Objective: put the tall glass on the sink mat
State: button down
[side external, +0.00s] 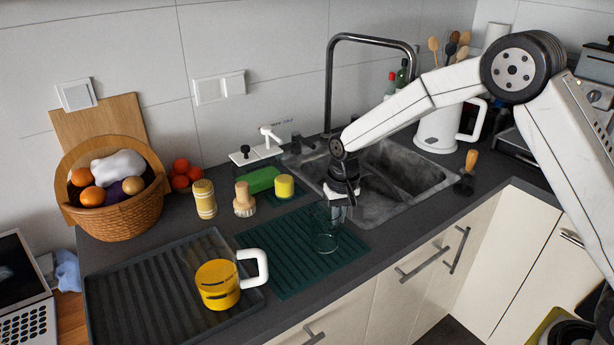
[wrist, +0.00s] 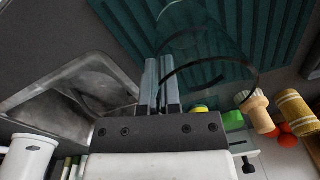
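The tall glass (side external: 325,241) is clear and hard to see. It is upright over the right part of the dark green ribbed sink mat (side external: 290,280); I cannot tell whether its base touches the mat. My gripper (side external: 338,214) is at the glass's rim, on its sink side. In the wrist view, the two grey fingers of my gripper (wrist: 162,88) are close together around the wall of the glass (wrist: 250,95), near its dark rim. The mat also shows behind it in the wrist view (wrist: 265,30).
A yellow-filled jug (side external: 217,285) with a white handle stands on the dark drying tray (side external: 130,285) at left. The sink (side external: 410,180) with a tall faucet (side external: 329,85) lies behind my gripper.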

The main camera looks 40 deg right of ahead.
jog(key=shift+f, duration=0.25)
dwell(0.3)
jog(key=c, duration=0.7)
grip_release()
jog(key=shift+c, duration=0.2)
jog(key=shift+o, duration=0.2)
jog(key=shift+o, duration=1.3)
notch_tip(320, 180, up, 8)
jog(key=shift+d+f, duration=0.15)
jog(key=shift+d, duration=0.05)
jog(key=shift+s, duration=0.1)
